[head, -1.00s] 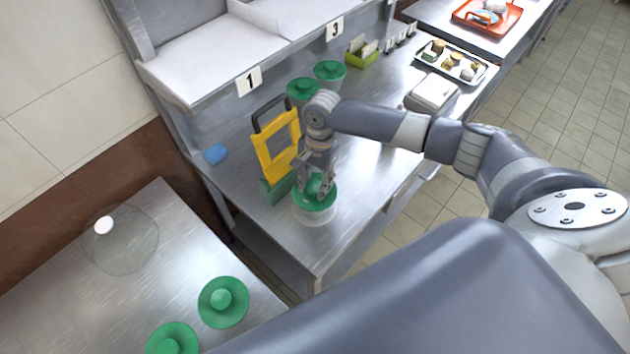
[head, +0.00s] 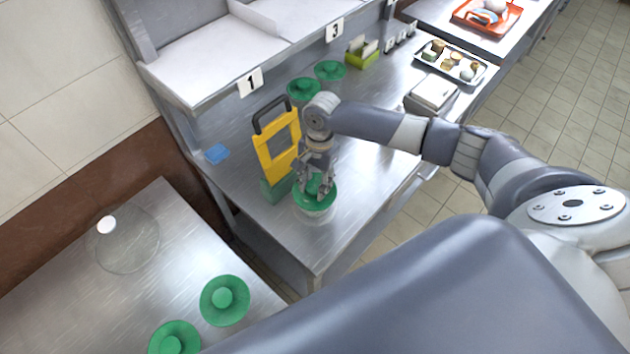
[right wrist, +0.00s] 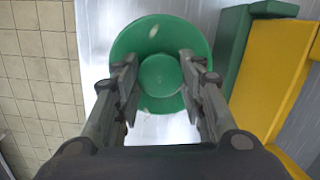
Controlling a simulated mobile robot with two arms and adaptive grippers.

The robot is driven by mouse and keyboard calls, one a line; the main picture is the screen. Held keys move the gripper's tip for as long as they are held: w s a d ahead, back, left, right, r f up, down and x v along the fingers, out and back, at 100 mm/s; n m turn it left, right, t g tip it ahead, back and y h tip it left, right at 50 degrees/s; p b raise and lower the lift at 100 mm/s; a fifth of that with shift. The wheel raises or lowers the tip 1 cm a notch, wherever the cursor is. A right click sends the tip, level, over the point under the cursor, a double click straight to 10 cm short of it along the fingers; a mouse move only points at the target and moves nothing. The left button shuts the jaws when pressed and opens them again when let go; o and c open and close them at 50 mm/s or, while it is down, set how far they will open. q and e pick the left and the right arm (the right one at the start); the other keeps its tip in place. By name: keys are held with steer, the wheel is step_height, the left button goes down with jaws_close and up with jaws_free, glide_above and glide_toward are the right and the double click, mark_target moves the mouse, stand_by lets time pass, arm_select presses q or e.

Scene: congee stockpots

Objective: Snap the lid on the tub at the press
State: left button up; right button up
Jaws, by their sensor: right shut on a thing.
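The green lid (head: 318,203) with its round knob sits over a pale tub (head: 317,215) beside the press. It appears level, but I cannot tell whether its rim is snapped down. The press (head: 277,150) has a yellow frame, a dark handle and a green base, and stands just left of the tub. My right gripper (head: 316,188) reaches down from above and is shut on the lid's knob. In the right wrist view the lid (right wrist: 160,38) lies between the fingers (right wrist: 160,88), with the yellow and green press (right wrist: 270,60) at the right. My left gripper is out of view.
Two more green-lidded tubs (head: 303,91) stand behind the press, near a lime-green holder (head: 362,52). The near-left table holds two green lids (head: 224,300) and a clear round cover (head: 125,240). The counter's front corner is close to the tub.

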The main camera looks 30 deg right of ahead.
steer(key=o, duration=0.9)
steer(key=shift+o, duration=0.2)
steer(key=o, duration=0.4)
steer(key=shift+r, duration=0.1)
steer(key=shift+r+p, duration=1.15)
steer(key=shift+r, duration=2.25)
